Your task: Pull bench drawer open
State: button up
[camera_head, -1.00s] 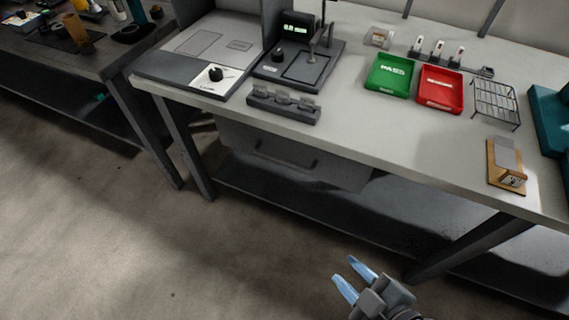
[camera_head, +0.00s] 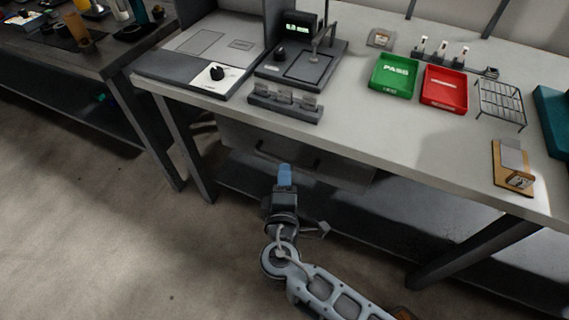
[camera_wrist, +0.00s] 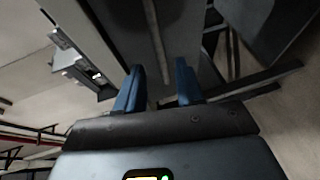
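The bench drawer (camera_head: 238,138) is a grey front under the bench top, with a dark bar handle (camera_head: 266,152) across it. It appears shut. My gripper (camera_head: 285,174) is in front of the drawer, its blue fingertips just below the handle in the head view and overlapping the drawer front. In the wrist view my gripper (camera_wrist: 158,88) has its two blue fingers apart with nothing between them. The handle (camera_wrist: 156,40) runs as a long bar ahead of the gap, over the grey drawer front (camera_wrist: 182,35). Contact with the handle cannot be seen.
The bench top (camera_head: 370,140) carries a green tray (camera_head: 394,77), a red tray (camera_head: 444,88), a wire rack (camera_head: 501,103) and a dark block with clips (camera_head: 285,104). Bench legs stand either side of the drawer, with a lower shelf (camera_head: 390,205) beneath. The floor in front is clear.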

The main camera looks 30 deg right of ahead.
jog(key=shift+x, duration=2.65)
jog(key=shift+c, duration=0.4)
grip_shut()
